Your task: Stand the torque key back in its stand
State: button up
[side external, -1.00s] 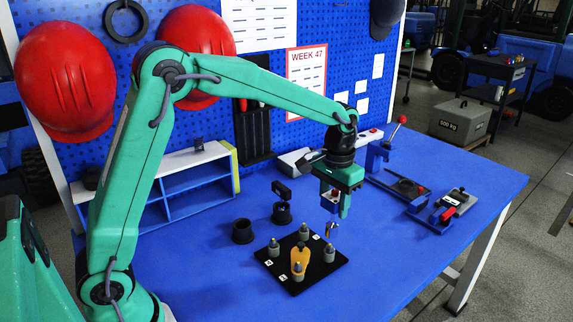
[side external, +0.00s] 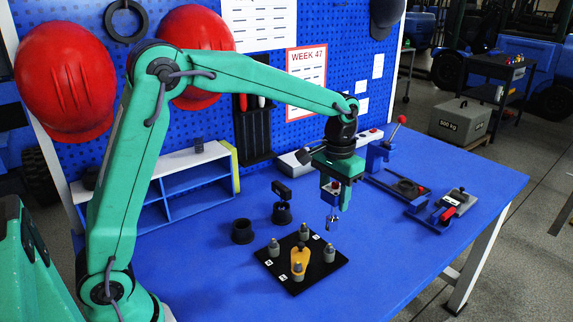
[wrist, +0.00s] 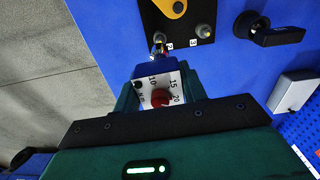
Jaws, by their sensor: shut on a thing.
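The torque key (side external: 331,190) is blue with a red knob and a metal shank pointing down. In the wrist view its white dial face (wrist: 154,90) shows 10, 15 and 20. My gripper (side external: 334,193) is shut on the key's body and holds it in the air above the far right side of the black plate. The shank's tip is apart from the posts. An empty black cup (side external: 243,231) stands left of the plate. A second black cup (side external: 282,213) has a black handled tool standing in it. I cannot tell which cup is the key's stand.
The black plate (side external: 279,267) carries several grey posts and a yellow part (side external: 299,261). A blue-and-white shelf (side external: 190,183) stands at the back left. Clamps and a red-knobbed lever fixture (side external: 381,155) stand at the right. The table's front right is clear.

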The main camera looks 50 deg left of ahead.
jog(key=shift+s+a+r, duration=0.15)
jog(key=shift+s+a, duration=0.15)
jog(key=shift+a, duration=0.1)
jog(key=s+a+r, duration=0.1)
jog(key=s+a, duration=0.8)
jog(key=s, duration=0.4)
jog(key=shift+m, duration=0.3)
jog(key=shift+a, duration=0.15)
jog(key=w+a+f, duration=0.1)
jog(key=a+f, duration=0.6)
jog(key=a, duration=0.4)
jog(key=shift+a, duration=0.25)
jog(key=shift+w, duration=0.1)
jog(key=shift+f, duration=2)
jog(key=shift+f, duration=0.6)
